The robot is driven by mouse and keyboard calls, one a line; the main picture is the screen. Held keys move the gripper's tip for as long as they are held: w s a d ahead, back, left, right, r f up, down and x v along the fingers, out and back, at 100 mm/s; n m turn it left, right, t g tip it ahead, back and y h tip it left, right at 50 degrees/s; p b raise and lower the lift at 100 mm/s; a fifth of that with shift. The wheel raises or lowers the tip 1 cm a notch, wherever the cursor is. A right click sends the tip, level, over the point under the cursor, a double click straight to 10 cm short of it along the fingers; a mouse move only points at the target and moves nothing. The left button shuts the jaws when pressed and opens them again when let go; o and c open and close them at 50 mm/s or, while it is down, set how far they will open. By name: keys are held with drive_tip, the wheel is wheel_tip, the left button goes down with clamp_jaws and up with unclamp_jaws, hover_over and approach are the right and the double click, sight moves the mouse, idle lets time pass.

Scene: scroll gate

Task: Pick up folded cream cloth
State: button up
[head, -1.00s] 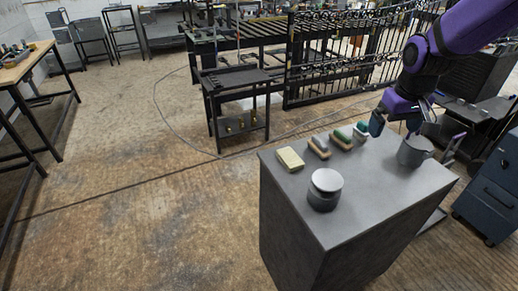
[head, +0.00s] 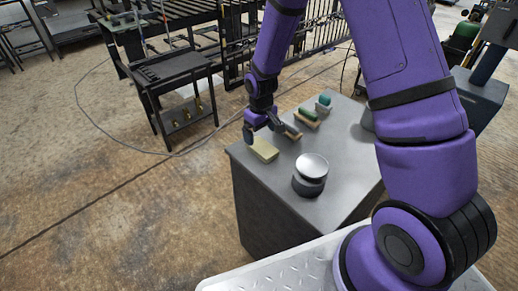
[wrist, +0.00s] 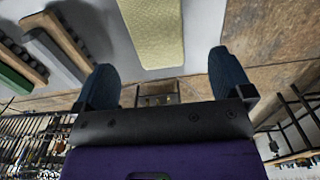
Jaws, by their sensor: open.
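One finger hides a little of the cloth's far end in the head view.
Wooden brushes stand close beside the cloth, one partly behind my gripper and a green one (head: 309,117) farther right. A round grey container with a pale lid (head: 311,168) stands in front of them. A dark metal cart (head: 175,70) is beyond the cabinet.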

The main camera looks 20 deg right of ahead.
sight(262, 147)
drive_tip(key=shift+s+d+f, duration=0.1)
drive_tip(key=shift+d+f, duration=0.05)
drive_tip(key=shift+f, duration=1.55)
drive_tip(key=shift+d+f, duration=0.1)
drive_tip(key=shift+f, duration=1.55)
drive_tip(key=c, duration=1)
